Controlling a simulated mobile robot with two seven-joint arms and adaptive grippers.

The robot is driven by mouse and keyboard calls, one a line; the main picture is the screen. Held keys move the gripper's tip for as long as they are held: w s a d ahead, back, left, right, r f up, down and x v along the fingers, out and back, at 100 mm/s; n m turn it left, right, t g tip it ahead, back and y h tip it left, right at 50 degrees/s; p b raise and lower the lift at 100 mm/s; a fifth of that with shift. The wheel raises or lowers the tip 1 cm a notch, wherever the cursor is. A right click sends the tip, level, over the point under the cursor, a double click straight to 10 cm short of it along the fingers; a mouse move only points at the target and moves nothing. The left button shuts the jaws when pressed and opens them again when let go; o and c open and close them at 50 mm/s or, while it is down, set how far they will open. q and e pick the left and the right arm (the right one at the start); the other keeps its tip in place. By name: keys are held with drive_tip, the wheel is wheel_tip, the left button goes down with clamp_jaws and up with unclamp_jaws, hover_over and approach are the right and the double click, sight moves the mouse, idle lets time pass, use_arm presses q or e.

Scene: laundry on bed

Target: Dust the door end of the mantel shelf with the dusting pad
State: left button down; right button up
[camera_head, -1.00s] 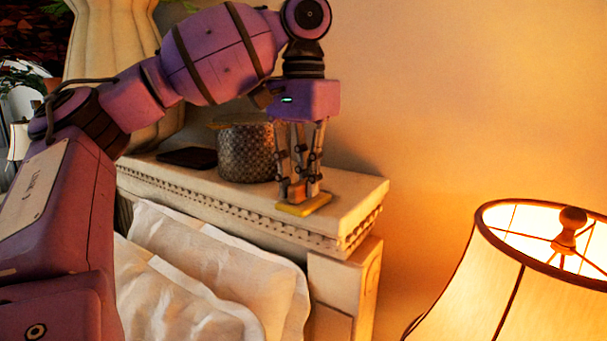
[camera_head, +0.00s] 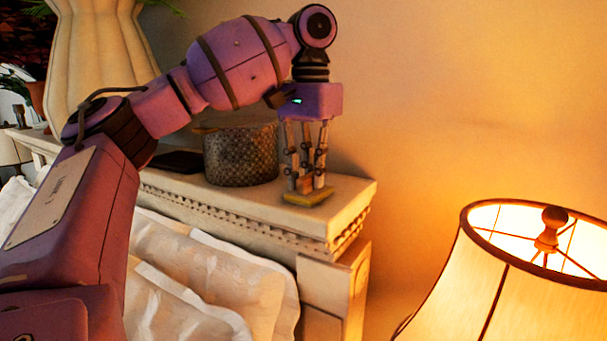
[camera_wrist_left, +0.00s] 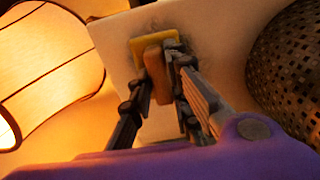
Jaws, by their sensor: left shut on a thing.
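The mantel shelf (camera_head: 352,190) is a pale ledge with a carved front edge, its free end at the right near the wall. The dusting pad (camera_head: 307,199) is a flat yellow pad with an orange-brown handle. It appears to rest on the shelf top near that end. My left gripper (camera_head: 306,182) points down from above, shut on the handle. In the left wrist view the handle (camera_wrist_left: 156,72) sits between the fingers, and the yellow pad (camera_wrist_left: 170,42) shows beyond it. A dark smudge lies on the shelf around the pad. My right gripper is not in view.
A dark woven basket (camera_head: 241,158) stands on the shelf left of the gripper, with a flat dark object (camera_head: 180,161) farther left. Pillows (camera_head: 225,275) lie below the shelf front. A lit lamp (camera_head: 520,270) stands at the right. The shelf's right end is bare.

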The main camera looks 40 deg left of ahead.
use_arm(q)
drive_tip(key=shift+w+a, duration=0.15)
drive_tip(key=shift+w, duration=1.15)
drive_tip(key=shift+w+a, duration=0.1)
drive_tip(key=shift+w, duration=1.15)
drive_tip(key=shift+s+a, duration=0.1)
drive_tip(key=shift+a, duration=0.75)
drive_tip(key=shift+s+a, duration=0.15)
drive_tip(key=shift+s, duration=0.1)
drive_tip(key=shift+s+d+f, duration=0.1)
drive_tip(key=shift+s+d, duration=0.05)
drive_tip(key=shift+s, duration=0.95)
drive_tip(key=shift+s+d+f, duration=0.1)
drive_tip(key=shift+s+d, duration=0.05)
drive_tip(key=shift+s, duration=0.9)
drive_tip(key=shift+s+d+r, duration=0.1)
drive_tip(key=shift+s+d, duration=0.1)
drive_tip(key=shift+s, duration=1.45)
drive_tip(key=shift+s+d+r, duration=0.1)
drive_tip(key=shift+s+d, duration=0.05)
drive_tip(key=shift+s, duration=1.5)
drive_tip(key=shift+a+f, duration=0.1)
drive_tip(key=shift+a, duration=0.8)
drive_tip(key=shift+w+a, duration=0.2)
drive_tip(key=shift+w, duration=1.7)
drive_tip(key=shift+w+a, duration=0.2)
drive_tip(key=shift+w, duration=1.65)
drive_tip(key=shift+w+a+f, duration=0.1)
drive_tip(key=shift+w+a, duration=0.1)
drive_tip(key=shift+w, duration=1.6)
